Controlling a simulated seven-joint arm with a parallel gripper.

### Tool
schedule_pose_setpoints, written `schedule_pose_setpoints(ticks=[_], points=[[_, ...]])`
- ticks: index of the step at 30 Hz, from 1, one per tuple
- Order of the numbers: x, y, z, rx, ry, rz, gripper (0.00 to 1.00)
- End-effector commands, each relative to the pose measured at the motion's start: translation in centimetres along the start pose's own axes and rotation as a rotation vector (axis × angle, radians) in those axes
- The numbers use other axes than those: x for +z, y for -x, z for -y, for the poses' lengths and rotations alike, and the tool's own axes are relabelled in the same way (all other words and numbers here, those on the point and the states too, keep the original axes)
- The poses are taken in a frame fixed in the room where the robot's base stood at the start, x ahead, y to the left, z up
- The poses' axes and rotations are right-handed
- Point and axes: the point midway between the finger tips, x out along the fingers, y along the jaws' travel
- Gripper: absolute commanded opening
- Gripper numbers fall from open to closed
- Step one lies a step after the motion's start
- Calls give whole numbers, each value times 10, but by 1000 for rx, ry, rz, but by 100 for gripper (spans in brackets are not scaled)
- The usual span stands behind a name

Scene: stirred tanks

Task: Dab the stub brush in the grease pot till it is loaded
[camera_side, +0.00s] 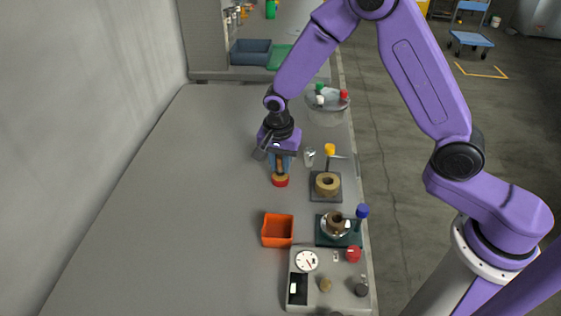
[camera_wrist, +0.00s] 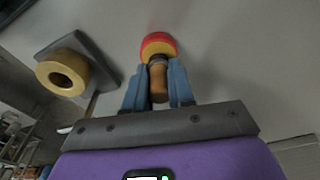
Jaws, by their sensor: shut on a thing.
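My gripper (camera_side: 280,160) points down over the grey bench and is shut on the stub brush. The stub brush (camera_wrist: 158,82) has a brown wooden handle and a dark collar, and stands between my blue fingers in the wrist view. The grease pot (camera_side: 280,182) is a low red pot with yellowish grease on top, directly under the brush. It also shows in the wrist view (camera_wrist: 159,42). The brush's lower end meets the pot's top in both views. Its bristles are hidden, and I cannot tell how much grease is on them.
A brass-coloured ring on a dark plate (camera_side: 338,191) stands to the right, with a small clear glass (camera_side: 309,154) nearby. An orange bin (camera_side: 278,231) and a grey instrument panel (camera_side: 329,277) are nearer the camera. The bench to the left is clear.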

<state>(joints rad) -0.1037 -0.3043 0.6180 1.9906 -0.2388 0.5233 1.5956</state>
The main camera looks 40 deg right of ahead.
Motion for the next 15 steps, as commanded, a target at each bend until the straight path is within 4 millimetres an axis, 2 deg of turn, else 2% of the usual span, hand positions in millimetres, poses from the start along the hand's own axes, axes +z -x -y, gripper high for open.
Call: schedule_pose_setpoints(ticks=[15], points=[[0, -4, 0, 0, 0, 0, 0]])
